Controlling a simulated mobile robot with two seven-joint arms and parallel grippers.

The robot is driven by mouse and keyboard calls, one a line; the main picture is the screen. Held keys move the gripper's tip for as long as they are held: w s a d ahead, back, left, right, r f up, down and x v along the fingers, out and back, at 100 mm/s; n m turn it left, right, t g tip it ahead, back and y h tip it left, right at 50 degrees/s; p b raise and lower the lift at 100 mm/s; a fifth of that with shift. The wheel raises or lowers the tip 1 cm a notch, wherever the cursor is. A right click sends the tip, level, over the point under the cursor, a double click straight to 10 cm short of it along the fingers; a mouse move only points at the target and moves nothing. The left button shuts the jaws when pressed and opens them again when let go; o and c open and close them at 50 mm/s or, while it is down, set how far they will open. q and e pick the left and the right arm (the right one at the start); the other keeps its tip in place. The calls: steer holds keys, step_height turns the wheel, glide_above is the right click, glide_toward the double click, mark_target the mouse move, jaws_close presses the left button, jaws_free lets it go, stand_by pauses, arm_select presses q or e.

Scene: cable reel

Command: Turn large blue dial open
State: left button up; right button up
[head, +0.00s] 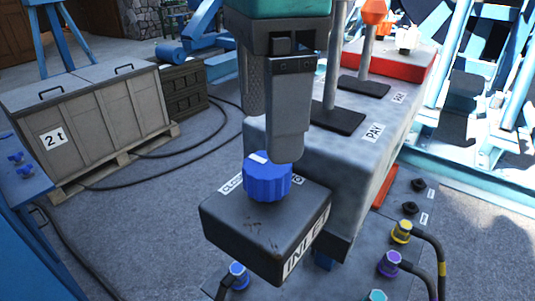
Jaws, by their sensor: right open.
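The large blue dial (267,184) sits on top of a dark box (255,222) marked INLET. A white mark shows on the dial's top, toward the back left. A label starting with "CLO" is at the dial's left; another label, mostly hidden, is at its right. My right gripper (274,148) points down over the dial with its fingers apart. The front finger's tip is at the dial's back right rim in the picture; I cannot tell if it touches. The rear finger is partly hidden. My left gripper is not in view.
A grey console (355,165) with upright levers stands behind and right of the box. Coloured cable plugs (401,231) are at the lower right. A crate marked 2t (95,120) stands on a pallet at left. Black cables cross the floor.

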mark_target(267, 180)
step_height(267, 180, down, 6)
steer(key=shift+r, duration=0.15)
steer(key=shift+c, duration=0.3)
steer(key=c, duration=1)
